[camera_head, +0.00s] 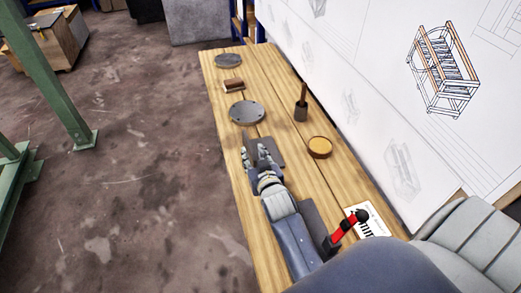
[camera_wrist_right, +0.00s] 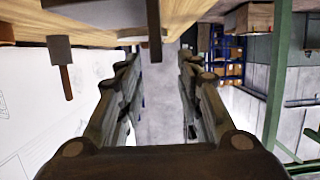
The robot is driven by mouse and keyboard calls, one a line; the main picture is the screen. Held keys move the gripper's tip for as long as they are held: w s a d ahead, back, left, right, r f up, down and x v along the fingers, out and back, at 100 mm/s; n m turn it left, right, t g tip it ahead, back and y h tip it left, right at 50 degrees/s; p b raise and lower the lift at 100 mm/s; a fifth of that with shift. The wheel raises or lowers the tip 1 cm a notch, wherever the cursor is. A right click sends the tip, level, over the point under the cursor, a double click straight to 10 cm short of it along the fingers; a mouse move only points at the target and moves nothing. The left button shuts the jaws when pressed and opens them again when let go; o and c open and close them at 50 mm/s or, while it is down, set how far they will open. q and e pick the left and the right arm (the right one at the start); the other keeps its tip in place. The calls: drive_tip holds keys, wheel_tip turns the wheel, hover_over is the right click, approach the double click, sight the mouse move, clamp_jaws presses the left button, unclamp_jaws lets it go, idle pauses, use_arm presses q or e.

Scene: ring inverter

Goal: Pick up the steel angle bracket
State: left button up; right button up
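The steel angle bracket (camera_head: 276,149) is a dark grey piece on the wooden bench, by my right gripper's fingers and partly covered by them. The right wrist view, turned upside down, shows its upright flange (camera_wrist_right: 153,28) just beyond and between the fingertips, apparently not gripped. My right gripper (camera_head: 254,155) is low over the bench near its left edge. In the right wrist view the gripper (camera_wrist_right: 158,65) has its two fingers well apart, with a clear gap between them. Contact with the bracket cannot be told. My left gripper is not in view.
A drawing board (camera_head: 345,75) borders the right. Open floor lies left.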

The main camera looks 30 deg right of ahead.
sight(249, 144)
drive_tip(key=shift+x, duration=1.15)
drive_tip(key=x, duration=0.4)
drive_tip(key=shift+w+d+f, duration=0.1)
drive_tip(key=shift+f, duration=0.25)
drive_tip(key=shift+w+d+f, duration=0.15)
drive_tip(key=shift+w+f, duration=0.1)
drive_tip(key=shift+w, duration=0.25)
drive_tip(key=shift+r, duration=0.1)
drive_tip(key=shift+c, duration=1.1)
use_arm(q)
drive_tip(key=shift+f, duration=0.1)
use_arm(e)
clamp_jaws()
